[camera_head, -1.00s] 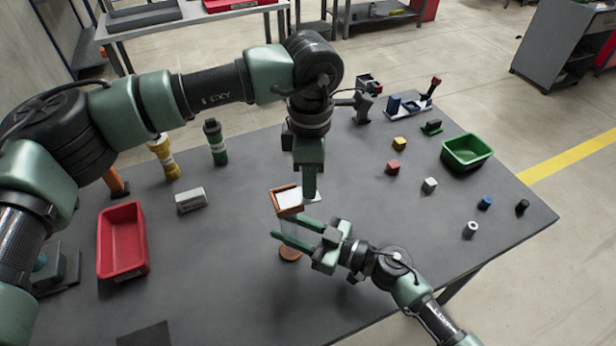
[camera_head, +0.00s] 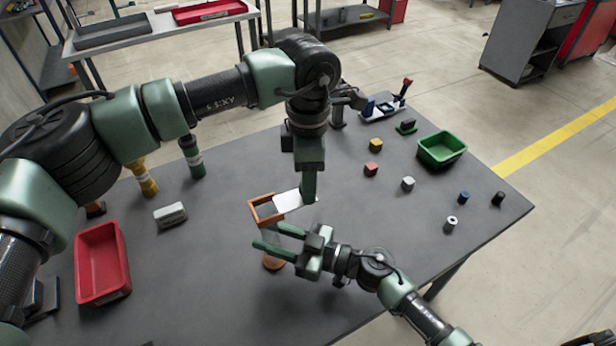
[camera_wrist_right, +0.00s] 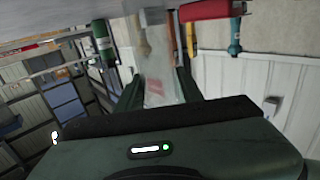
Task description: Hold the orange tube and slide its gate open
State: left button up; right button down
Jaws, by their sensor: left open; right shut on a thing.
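The orange tube has a square orange top frame (camera_head: 262,208), a clear body and a round orange foot (camera_head: 274,264). It stands on the table. Its white gate (camera_head: 295,201) sticks out to the right of the frame, and part of the frame's mouth shows open. My right gripper (camera_head: 271,238) is shut around the clear body below the frame; the body (camera_wrist_right: 160,82) shows between its fingers in the right wrist view. My left gripper (camera_head: 308,196) is open, pointing down at the gate's right part. Its fingertips are partly hidden, so I cannot tell whether they touch the gate.
Green (camera_head: 192,158) and yellow (camera_head: 144,178) tubes stand behind. Small cubes and a green bin (camera_head: 441,149) are on the right.

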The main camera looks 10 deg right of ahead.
pick_arm(q)
notch_tip(320, 180, up, 12)
dwell(0.4)
pick_arm(e)
jog(key=c, duration=0.8)
grip_release()
jog(key=shift+c, duration=0.2)
pick_arm(q)
jog(key=shift+r+p, duration=0.5)
pick_arm(e)
jog(key=v, duration=2)
jog(key=shift+f, duration=0.1)
